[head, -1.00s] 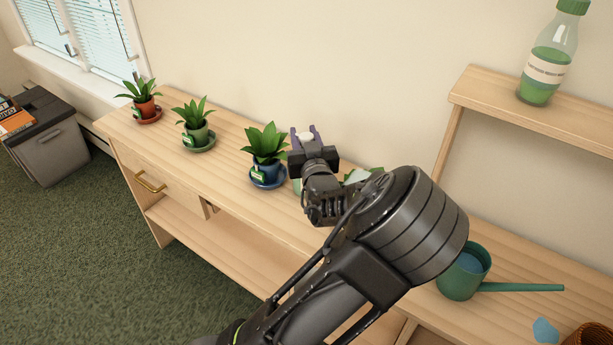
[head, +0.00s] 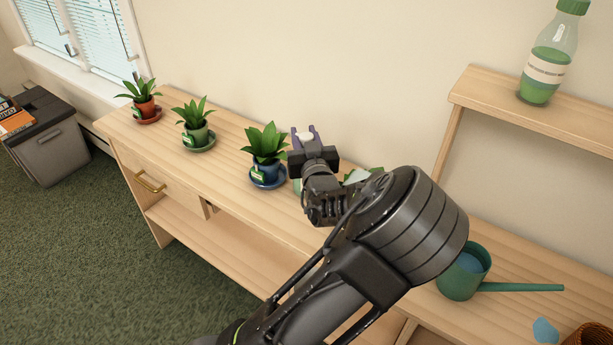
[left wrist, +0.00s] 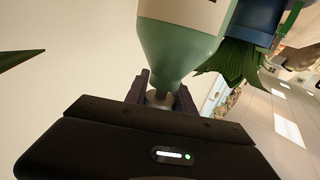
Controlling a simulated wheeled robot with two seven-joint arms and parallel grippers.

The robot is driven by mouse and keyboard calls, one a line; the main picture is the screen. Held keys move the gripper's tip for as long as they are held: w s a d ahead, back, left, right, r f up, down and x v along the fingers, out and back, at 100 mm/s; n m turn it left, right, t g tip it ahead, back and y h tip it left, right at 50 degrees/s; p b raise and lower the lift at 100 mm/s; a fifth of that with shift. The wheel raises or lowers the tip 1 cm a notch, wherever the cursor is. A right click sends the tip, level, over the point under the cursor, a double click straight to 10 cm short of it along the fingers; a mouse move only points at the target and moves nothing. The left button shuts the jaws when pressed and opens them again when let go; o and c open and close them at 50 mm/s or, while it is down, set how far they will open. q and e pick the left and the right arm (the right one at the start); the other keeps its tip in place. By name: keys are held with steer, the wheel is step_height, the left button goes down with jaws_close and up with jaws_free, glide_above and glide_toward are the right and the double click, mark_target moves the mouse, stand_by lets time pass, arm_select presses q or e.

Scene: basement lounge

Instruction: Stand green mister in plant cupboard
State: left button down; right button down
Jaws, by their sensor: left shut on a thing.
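My left gripper (head: 304,134) reaches over the wooden plant cupboard (head: 228,245) and is shut on the green mister. The mister's pale top (head: 306,139) shows between the fingers in the head view, with a sliver of its green body (head: 297,187) below. In the left wrist view the mister's green body (left wrist: 180,48) with a white label appears upside down, its neck between the fingers (left wrist: 160,98). Its base is hidden, so I cannot tell whether it touches the cupboard top. My right gripper is not in view.
A plant in a blue pot (head: 265,168) stands close left of my gripper. Plants in green (head: 197,138) and orange (head: 146,110) pots stand farther left. A green watering can (head: 462,274) stands at right, below a raised shelf (head: 480,91) holding a bottle (head: 546,66).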

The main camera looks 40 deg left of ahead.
arm_select(q)
steer(key=shift+r, duration=0.2)
stand_by(0.4)
step_height(320, 180, up, 10)
steer(key=p, duration=0.1)
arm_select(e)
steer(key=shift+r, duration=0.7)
arm_select(q)
steer(key=shift+f, duration=0.1)
